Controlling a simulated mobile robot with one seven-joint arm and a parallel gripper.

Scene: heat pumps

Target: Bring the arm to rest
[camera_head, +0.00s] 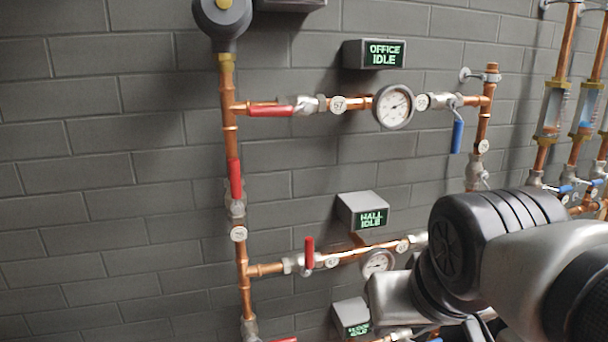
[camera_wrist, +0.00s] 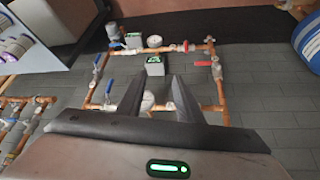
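My arm reaches in from the right edge of the head view and covers the lower right of the pipework. My gripper (camera_wrist: 157,76) shows in the wrist view as two dark fingers with a gap between them. It is open, and nothing is held in the gap. Pipes and a gauge show beyond and between the fingers, and I cannot tell the exact distance to them. In the head view the fingertips cannot be made out.
Copper pipes (camera_head: 229,130) run along a grey brick wall. They carry red-handled valves (camera_head: 236,180), a blue-handled valve (camera_head: 457,136) and a gauge (camera_head: 393,106). Display boxes read OFFICE IDLE (camera_head: 374,54) and HALL IDLE (camera_head: 363,212). The wall at left is bare.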

